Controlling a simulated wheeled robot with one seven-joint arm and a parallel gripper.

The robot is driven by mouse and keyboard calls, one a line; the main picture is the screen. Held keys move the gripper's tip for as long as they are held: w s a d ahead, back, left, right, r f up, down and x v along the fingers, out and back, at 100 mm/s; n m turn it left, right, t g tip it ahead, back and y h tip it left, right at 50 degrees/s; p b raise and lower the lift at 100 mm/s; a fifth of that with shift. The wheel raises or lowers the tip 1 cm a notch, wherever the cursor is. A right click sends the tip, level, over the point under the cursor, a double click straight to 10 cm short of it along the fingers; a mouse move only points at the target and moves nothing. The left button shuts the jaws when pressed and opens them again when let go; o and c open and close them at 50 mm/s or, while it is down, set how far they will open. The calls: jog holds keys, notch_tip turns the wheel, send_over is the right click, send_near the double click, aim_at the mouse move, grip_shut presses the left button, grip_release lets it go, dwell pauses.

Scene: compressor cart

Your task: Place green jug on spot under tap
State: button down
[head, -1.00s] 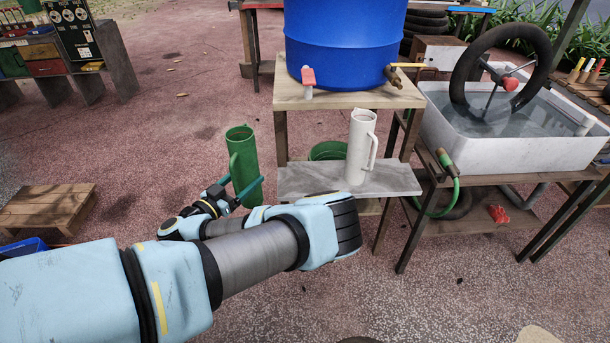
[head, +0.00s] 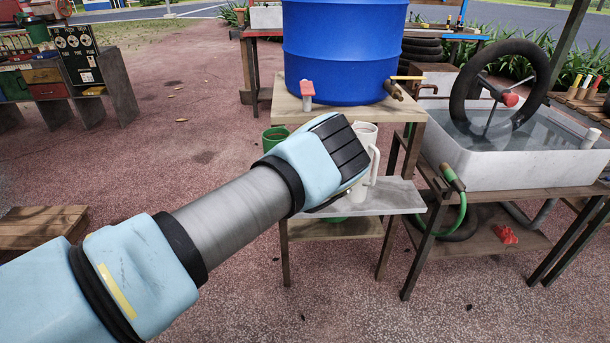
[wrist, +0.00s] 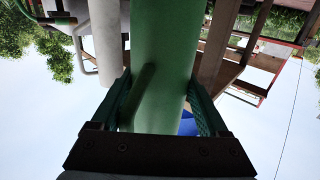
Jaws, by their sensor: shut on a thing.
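A red-handled tap (head: 307,92) and a brass tap (head: 393,90) with a yellow handle are at the barrel stand. A grey shelf (head: 398,197) lies below them; its left part is hidden, so I cannot tell whether the jug touches it.
A white jug (head: 367,135) stands on the shelf, partly behind my arm; it also shows beside the green jug in the wrist view (wrist: 106,40). The blue barrel (head: 345,50) stands above. A white water tub (head: 540,165) is at the right.

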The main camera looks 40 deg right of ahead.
jog(key=w+d+f+p, duration=0.1)
jog(key=d, duration=1)
jog(key=shift+w+d+f, duration=0.15)
jog(key=shift+w+d, duration=0.05)
jog(key=shift+d, duration=0.05)
jog(key=shift+f, duration=0.15)
grip_release()
jog(key=shift+a, duration=0.2)
jog(key=a, duration=0.3)
jog(key=s+a, duration=0.1)
jog(key=a, duration=0.7)
jog(key=shift+s+a+r+b, duration=0.2)
jog(key=shift+s+a+b, duration=0.05)
jog(key=shift+s+b, duration=0.05)
